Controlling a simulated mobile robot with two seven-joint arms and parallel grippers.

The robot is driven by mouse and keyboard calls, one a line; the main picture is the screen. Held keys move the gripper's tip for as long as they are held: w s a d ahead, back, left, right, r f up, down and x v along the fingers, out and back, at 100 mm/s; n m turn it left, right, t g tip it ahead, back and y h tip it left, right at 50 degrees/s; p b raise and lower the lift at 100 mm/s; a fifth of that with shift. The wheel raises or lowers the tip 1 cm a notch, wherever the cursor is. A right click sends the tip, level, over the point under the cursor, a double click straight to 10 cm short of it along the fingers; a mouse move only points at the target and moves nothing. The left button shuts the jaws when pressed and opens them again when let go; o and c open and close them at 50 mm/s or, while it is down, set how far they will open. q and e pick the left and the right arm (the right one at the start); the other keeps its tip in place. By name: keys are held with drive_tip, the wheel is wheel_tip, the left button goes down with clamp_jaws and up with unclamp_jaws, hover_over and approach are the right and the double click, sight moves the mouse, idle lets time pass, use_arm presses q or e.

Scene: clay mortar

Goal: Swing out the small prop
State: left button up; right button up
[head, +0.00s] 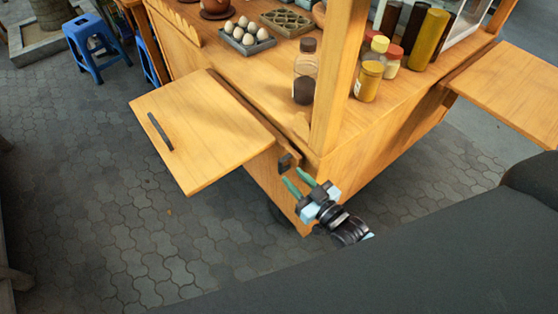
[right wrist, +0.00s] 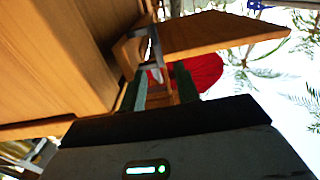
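The small wooden prop with a dark metal fitting (head: 286,160) is at the cart's corner, beside the inner edge of the side leaf (head: 200,130). The leaf stands out about level and carries a dark bar handle (head: 160,131). My right gripper (head: 298,183) is just below the prop, its green fingers apart and pointing up toward it. In the right wrist view the fingers (right wrist: 160,88) are spread, with a strip of wood showing between them. I cannot tell whether they touch it. A wooden piece with a grey metal part (right wrist: 150,48) lies beyond the fingertips, by the leaf (right wrist: 210,36). My left gripper is not in view.
Another leaf (head: 515,88) sticks out at right. Blue stools (head: 92,45) stand at far left. The paving beneath the left leaf is clear.

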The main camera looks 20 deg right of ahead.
sight(282, 165)
drive_tip(key=x, duration=0.7)
drive_tip(key=shift+f, duration=0.1)
clamp_jaws()
